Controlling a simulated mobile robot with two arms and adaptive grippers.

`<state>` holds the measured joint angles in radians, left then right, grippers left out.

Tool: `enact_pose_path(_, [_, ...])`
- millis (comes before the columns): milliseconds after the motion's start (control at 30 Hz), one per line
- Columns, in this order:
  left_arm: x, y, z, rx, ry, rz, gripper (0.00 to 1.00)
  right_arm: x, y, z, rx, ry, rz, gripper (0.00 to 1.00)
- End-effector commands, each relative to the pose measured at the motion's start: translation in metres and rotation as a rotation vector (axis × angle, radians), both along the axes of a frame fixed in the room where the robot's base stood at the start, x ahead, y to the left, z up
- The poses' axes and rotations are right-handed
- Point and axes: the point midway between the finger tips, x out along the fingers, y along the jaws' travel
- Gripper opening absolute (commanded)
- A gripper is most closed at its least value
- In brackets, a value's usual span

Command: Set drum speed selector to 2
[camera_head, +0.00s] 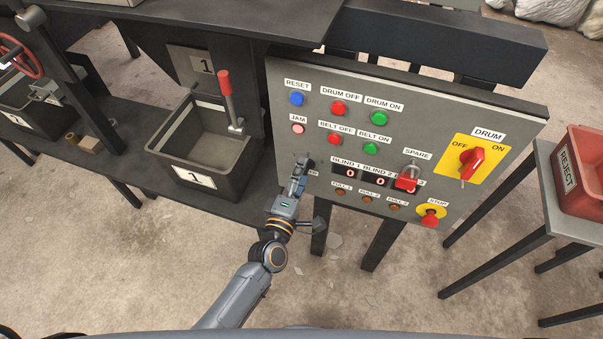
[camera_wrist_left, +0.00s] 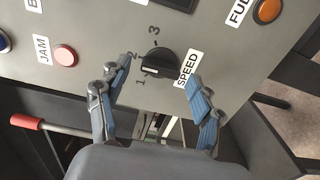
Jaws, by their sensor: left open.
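The speed selector (camera_wrist_left: 158,61) is a black knob on the grey control panel, with marks 1, 2 and 3 and a SPEED label. Its white pointer line appears to face the 1. My left gripper (camera_wrist_left: 157,76) is open and empty, with its blue-padded fingers on either side of the knob in the left wrist view. I cannot tell whether they touch it. In the head view my left gripper (camera_head: 301,173) is at the panel's left edge and mostly hides the selector. My right gripper is not in view.
The control panel (camera_head: 400,95) carries several buttons, displays and a red DRUM switch (camera_head: 472,158). The JAM button (camera_wrist_left: 65,55) is near the selector. A bin marked 1 (camera_head: 237,172) with a red-handled lever (camera_head: 226,90) stands left. A red REJECT bin (camera_head: 585,150) stands right.

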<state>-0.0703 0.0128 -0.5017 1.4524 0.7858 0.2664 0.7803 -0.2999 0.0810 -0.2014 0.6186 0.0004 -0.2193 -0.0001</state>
Motion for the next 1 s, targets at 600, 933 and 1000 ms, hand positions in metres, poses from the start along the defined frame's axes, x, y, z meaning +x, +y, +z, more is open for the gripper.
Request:
enact_pose_path(600, [-0.103, 0.033, -0.001, 0.002, 0.003, -0.001, 0.66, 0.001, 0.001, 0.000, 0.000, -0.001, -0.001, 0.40])
enact_pose_path(933, [-0.112, 0.036, 0.000, 0.000, 0.000, 0.000, 0.66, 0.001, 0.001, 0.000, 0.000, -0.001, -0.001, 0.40])
enact_pose_path(1000, [-0.112, 0.036, 0.000, 0.000, 0.001, 0.000, 0.66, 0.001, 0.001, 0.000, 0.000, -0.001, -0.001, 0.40])
